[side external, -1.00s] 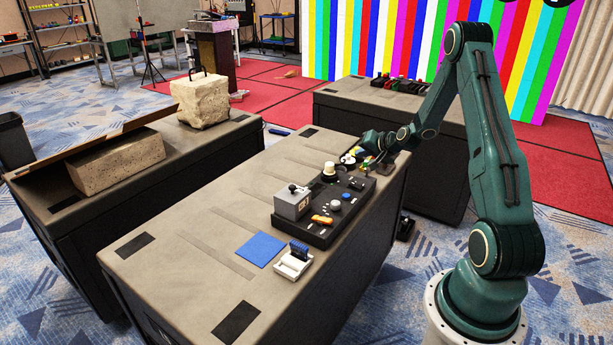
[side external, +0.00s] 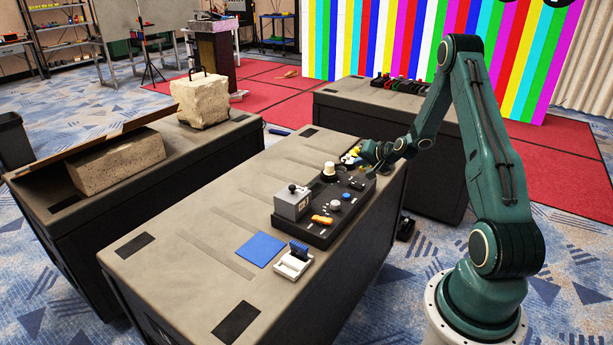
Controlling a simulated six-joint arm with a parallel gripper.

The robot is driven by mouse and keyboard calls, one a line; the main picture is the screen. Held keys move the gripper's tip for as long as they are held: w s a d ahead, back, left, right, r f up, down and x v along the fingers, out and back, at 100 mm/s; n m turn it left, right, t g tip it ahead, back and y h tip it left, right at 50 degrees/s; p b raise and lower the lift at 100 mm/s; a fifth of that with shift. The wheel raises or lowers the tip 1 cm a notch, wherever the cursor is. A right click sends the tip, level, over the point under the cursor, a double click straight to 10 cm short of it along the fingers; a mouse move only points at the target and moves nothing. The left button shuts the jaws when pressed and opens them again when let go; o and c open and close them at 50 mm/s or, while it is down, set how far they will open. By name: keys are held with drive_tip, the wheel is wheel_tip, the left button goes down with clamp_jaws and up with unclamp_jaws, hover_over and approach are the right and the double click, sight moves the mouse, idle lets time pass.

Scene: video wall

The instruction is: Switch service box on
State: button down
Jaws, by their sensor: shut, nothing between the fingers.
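A black control panel (side external: 318,234) lies on the dark case-like table. A grey box (side external: 291,204) with a small black-knobbed lever on top sits at its near left end; I cannot tell for sure which part is the service box. The panel also bears an orange handle (side external: 322,219), a blue button (side external: 347,196), a white round button (side external: 336,205) and a cream knob (side external: 329,169). My gripper (side external: 372,173) is at the panel's far right end, low over it, shut and empty. Its fingertips are small and dark here, and I cannot tell whether they touch anything.
Another case (side external: 120,205) with stone blocks stands left. The table's left half is clear.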

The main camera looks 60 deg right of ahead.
sight(355, 185)
drive_tip(key=shift+w+f, duration=0.15)
drive_tip(key=shift+f, duration=0.8)
drive_tip(key=shift+w+f, duration=0.2)
drive_tip(key=shift+f, duration=0.7)
drive_tip(key=shift+w+f, duration=0.15)
drive_tip(key=shift+f, duration=0.8)
drive_tip(key=shift+f, duration=0.2)
drive_tip(key=shift+f, duration=0.25)
drive_tip(key=shift+w+f, duration=0.1)
drive_tip(key=shift+f, duration=0.25)
idle(0.9)
drive_tip(key=shift+r, duration=0.2)
drive_tip(key=shift+r, duration=0.65)
drive_tip(key=shift+r, duration=0.1)
drive_tip(key=shift+s+r, duration=0.2)
drive_tip(key=shift+r, duration=0.6)
drive_tip(key=shift+s+r, duration=0.15)
drive_tip(key=shift+r, duration=0.6)
drive_tip(key=shift+s+r, duration=0.2)
drive_tip(key=shift+r, duration=0.6)
